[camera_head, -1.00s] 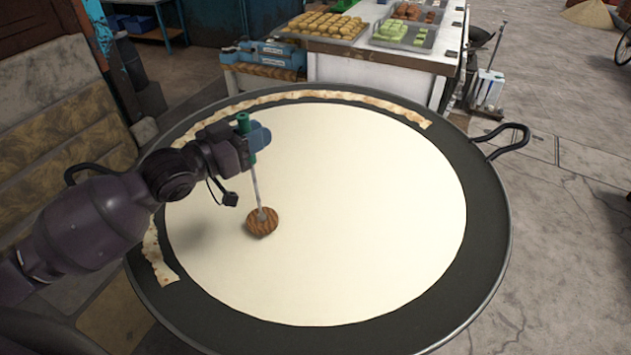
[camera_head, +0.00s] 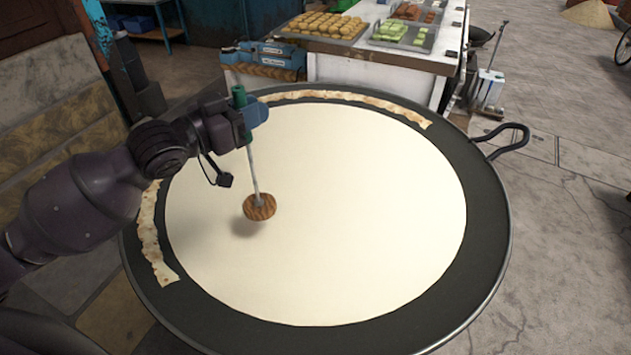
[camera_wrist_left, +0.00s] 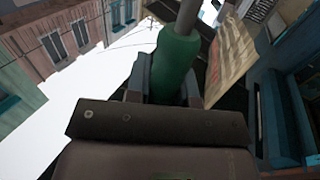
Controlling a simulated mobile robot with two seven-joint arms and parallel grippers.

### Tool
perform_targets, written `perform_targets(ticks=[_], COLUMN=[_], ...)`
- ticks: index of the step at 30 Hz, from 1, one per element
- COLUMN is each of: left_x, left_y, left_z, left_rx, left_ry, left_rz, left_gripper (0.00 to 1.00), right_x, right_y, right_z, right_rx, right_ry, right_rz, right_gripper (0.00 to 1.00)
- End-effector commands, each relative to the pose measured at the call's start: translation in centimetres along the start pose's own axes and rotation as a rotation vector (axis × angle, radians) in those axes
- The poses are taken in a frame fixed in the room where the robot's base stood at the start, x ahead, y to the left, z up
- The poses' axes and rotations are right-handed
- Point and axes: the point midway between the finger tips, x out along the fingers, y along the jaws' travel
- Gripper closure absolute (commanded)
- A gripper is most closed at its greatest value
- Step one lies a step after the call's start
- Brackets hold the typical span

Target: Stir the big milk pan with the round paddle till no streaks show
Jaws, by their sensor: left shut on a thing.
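The big milk pan (camera_head: 480,255) is wide, dark and shallow, and cream-white milk (camera_head: 350,210) fills its middle. The milk surface looks even, with no streaks that I can make out. My left gripper (camera_head: 250,115) is over the left part of the pan, shut on the green handle of the round paddle (camera_head: 259,207). The paddle's thin metal rod slants down to a round brown wooden head. The head appears just above the milk, with a shadow below it. In the left wrist view the green handle (camera_wrist_left: 175,65) sits between the fingers. My right gripper is not in view.
Strips of dried milk skin (camera_head: 150,240) cling to the pan's left and far sides. A loop handle (camera_head: 502,138) sticks out at the right. Behind stands a white counter (camera_head: 380,75) with trays of sweets. The paved floor at right is mostly open.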

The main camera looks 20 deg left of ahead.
Motion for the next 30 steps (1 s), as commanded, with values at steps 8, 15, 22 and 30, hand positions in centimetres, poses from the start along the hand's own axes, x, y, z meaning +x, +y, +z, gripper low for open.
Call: perform_targets(ticks=[8, 15, 22, 30], left_x=[0.0, 0.0, 0.0, 0.0], left_y=[0.0, 0.1, 0.0, 0.0], left_z=[-0.1, -1.1, -3.2, -3.5], left_rx=[0.001, 0.002, 0.002, 0.001], left_ry=[0.002, 0.003, 0.002, 0.001], left_rz=[0.001, 0.002, 0.001, 0.001], left_gripper=[1.0, 1.0, 1.0, 1.0], right_x=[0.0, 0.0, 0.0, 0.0], right_y=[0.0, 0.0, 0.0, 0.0], right_z=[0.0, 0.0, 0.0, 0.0], right_rx=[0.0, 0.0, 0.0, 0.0], right_ry=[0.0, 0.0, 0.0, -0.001], right_rz=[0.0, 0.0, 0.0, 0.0], right_gripper=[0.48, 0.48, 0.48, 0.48])
